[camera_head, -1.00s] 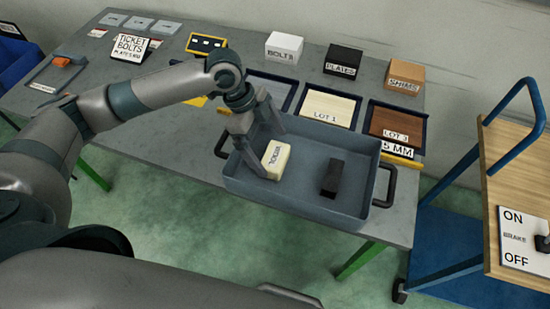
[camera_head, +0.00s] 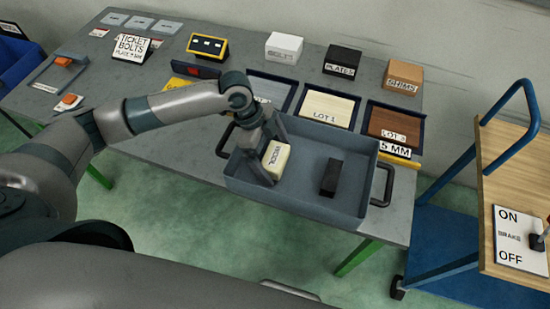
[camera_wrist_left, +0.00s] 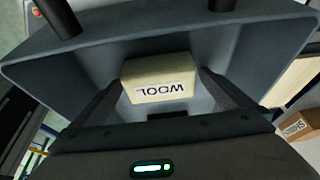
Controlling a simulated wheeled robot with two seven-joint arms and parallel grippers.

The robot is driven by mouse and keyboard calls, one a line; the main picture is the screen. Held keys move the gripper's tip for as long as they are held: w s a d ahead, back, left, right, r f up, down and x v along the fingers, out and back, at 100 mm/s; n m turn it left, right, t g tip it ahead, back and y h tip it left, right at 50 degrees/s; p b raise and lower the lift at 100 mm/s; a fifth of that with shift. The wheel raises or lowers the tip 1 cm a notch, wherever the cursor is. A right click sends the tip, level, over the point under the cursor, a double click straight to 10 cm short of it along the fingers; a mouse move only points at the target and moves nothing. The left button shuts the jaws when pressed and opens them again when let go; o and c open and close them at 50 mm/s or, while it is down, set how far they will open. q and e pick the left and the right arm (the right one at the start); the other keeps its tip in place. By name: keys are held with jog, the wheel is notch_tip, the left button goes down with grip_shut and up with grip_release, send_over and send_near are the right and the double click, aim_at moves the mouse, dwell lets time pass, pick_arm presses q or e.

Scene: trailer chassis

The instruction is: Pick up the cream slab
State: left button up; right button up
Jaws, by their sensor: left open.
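The cream slab (camera_head: 276,160), a pale block marked WOOL, rests inside the grey tray (camera_head: 300,205) near its left end. My left gripper (camera_head: 270,157) is open over it, pointing down into the tray with one finger on each side. In the left wrist view the slab (camera_wrist_left: 158,80) lies between the two spread fingers of the gripper (camera_wrist_left: 160,92), with gaps showing at its sides. My right gripper is not in view.
A black block (camera_head: 331,178) lies in the same tray, right of the slab. The tray walls and its right handle (camera_head: 384,186) stand close by. Behind are a LOT 1 tray (camera_head: 325,108), a brown-slab tray (camera_head: 395,124) and boxes. A wooden-topped cart (camera_head: 515,170) stands right.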

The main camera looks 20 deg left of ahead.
aim_at(283, 159)
pick_arm(q)
jog(key=c, duration=1.1)
jog(key=shift+r, duration=0.1)
jog(key=shift+r, duration=0.45)
jog(key=r, duration=0.1)
jog(key=r+b, duration=0.1)
jog(key=r, duration=0.1)
jog(key=shift+s+d+r+b, duration=0.1)
jog(key=shift+d+r+b, duration=0.05)
jog(key=shift+d+b, duration=0.2)
jog(key=s+d+r, duration=0.1)
jog(key=d+r, duration=0.1)
jog(key=d, duration=0.1)
jog(key=s+d+r+b, duration=0.1)
jog(key=s+d+r, duration=0.1)
jog(key=d, duration=0.1)
jog(key=s+d+r+b, duration=0.1)
jog(key=d+r, duration=0.1)
jog(key=d, duration=0.2)
jog(key=shift+s+r, duration=0.3)
jog(key=shift+r, duration=0.05)
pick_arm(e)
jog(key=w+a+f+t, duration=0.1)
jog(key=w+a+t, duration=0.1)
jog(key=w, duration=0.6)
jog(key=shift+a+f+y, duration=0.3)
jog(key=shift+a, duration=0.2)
